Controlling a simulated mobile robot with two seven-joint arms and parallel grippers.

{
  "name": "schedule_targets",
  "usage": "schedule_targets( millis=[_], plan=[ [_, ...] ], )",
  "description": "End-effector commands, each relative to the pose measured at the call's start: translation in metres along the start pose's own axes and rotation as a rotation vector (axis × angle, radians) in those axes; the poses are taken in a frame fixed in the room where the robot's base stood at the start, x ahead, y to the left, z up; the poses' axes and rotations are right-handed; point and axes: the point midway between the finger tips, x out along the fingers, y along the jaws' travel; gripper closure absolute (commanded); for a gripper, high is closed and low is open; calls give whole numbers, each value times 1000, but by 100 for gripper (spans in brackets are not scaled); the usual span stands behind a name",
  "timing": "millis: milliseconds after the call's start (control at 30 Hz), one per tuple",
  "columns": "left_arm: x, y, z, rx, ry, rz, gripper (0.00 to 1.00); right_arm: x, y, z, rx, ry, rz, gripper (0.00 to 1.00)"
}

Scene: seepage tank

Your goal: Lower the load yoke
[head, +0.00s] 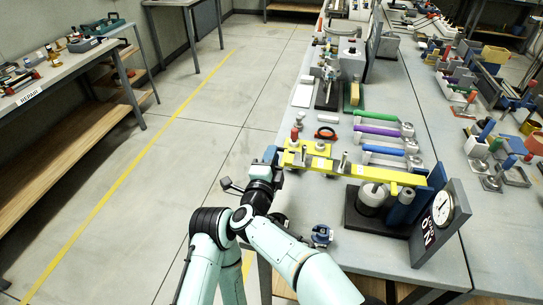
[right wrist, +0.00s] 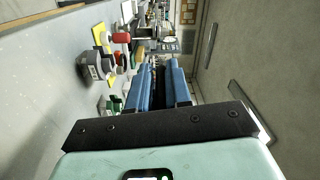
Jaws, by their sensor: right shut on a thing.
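The load yoke is a long yellow bar (head: 375,173) in the head view, running from the table's left edge to a dark stand at the right. Posts, some red-topped, rise from its wider left end. My right gripper (head: 275,157) is at that left end, shut on the yoke; the arm comes from below. In the right wrist view, its blue fingers (right wrist: 163,75) are close together, and the grip itself is hard to see. My left gripper is out of view.
A round dial (head: 442,208) on a grey upright panel stands beside the yoke's right end. Green, purple and blue handled tools (head: 380,131) lie behind the yoke. A small blue item (head: 321,235) is near the front edge. The floor at left is clear.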

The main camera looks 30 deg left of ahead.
Motion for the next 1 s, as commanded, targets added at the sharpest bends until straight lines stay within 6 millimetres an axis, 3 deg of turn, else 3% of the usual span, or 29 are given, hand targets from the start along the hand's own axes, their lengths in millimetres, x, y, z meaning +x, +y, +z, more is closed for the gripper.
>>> schedule_targets(
  millis=[100,133,167,567,733,1000],
  plan=[
    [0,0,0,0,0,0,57,0,-1,0,0,0,-2,100],
    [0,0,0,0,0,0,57,0,-1,0,0,0,-2,72],
    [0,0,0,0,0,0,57,0,-1,0,0,0,-2,62],
    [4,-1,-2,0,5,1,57,-6,0,0,2,1,-2,61],
    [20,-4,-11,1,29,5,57,-32,3,0,2,-2,-2,61],
    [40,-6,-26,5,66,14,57,-94,2,0,2,-2,-2,61]
  ],
)
